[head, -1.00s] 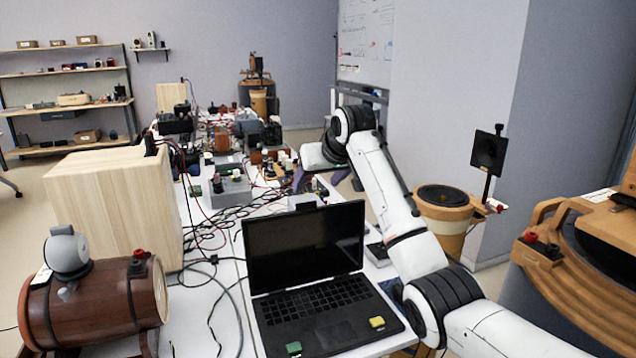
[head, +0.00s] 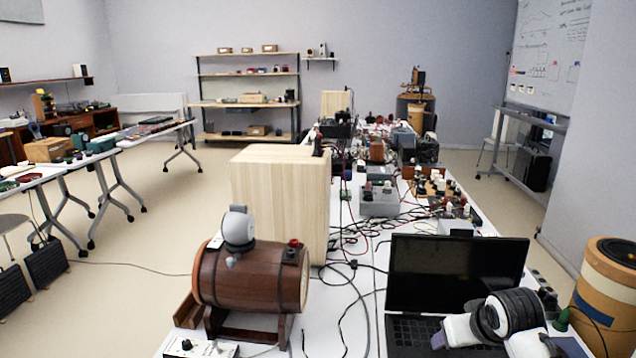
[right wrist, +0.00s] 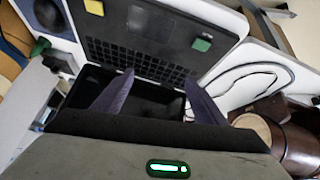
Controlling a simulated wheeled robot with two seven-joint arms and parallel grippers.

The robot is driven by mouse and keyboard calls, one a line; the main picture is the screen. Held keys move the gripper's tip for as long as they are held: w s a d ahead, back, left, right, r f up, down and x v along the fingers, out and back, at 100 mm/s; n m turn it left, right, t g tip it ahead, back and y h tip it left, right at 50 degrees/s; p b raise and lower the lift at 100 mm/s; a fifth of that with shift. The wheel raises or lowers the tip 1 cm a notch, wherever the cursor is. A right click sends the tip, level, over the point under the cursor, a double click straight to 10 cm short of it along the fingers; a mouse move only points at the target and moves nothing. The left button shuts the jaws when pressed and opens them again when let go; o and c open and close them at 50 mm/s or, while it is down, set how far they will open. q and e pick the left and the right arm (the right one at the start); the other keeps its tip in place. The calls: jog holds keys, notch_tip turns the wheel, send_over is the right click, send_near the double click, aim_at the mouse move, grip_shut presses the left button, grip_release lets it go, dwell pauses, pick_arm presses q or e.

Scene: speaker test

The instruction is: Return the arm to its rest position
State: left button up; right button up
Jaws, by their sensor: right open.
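My right arm (head: 510,315) shows at the lower right of the head view, in front of the open laptop (head: 455,272), and covers part of its keyboard. In the right wrist view, my right gripper (right wrist: 157,98) has its two dark purple fingers spread apart with nothing held between them. The laptop's keyboard (right wrist: 140,60) lies beyond the fingertips there, with a yellow block (right wrist: 94,7) and a green block (right wrist: 202,44) on its edge. I cannot tell the fingers' height above it. My left gripper is not in view.
A wooden barrel (head: 245,282) on a stand and a pale wooden box (head: 275,205) stand left of the laptop. Cables (head: 352,255) and grey devices (head: 380,203) crowd the table behind. A tan cylinder (head: 602,290) stands at the right. Open floor (head: 150,225) lies left.

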jog(key=s+a+f+n+g, duration=0.1)
jog(key=s+a+f, duration=0.1)
jog(key=s+f, duration=0.45)
jog(key=s+a+f+g, duration=0.1)
jog(key=s+a+f, duration=0.15)
jog(key=s, duration=0.65)
jog(key=s+a+f+g+y, duration=0.1)
jog(key=s+a, duration=0.2)
jog(key=s, duration=1.7)
jog(key=w+a+f+t+y, duration=0.1)
jog(key=w+a+f+t, duration=0.1)
jog(key=f, duration=0.4)
jog(key=w+a+f+t+y, duration=0.1)
jog(key=w+a+f+t, duration=0.1)
jog(key=f, duration=0.4)
jog(key=shift+a+f+t, duration=0.25)
jog(key=shift+a+t, duration=0.05)
jog(key=shift+a, duration=0.1)
jog(key=shift+w, duration=0.1)
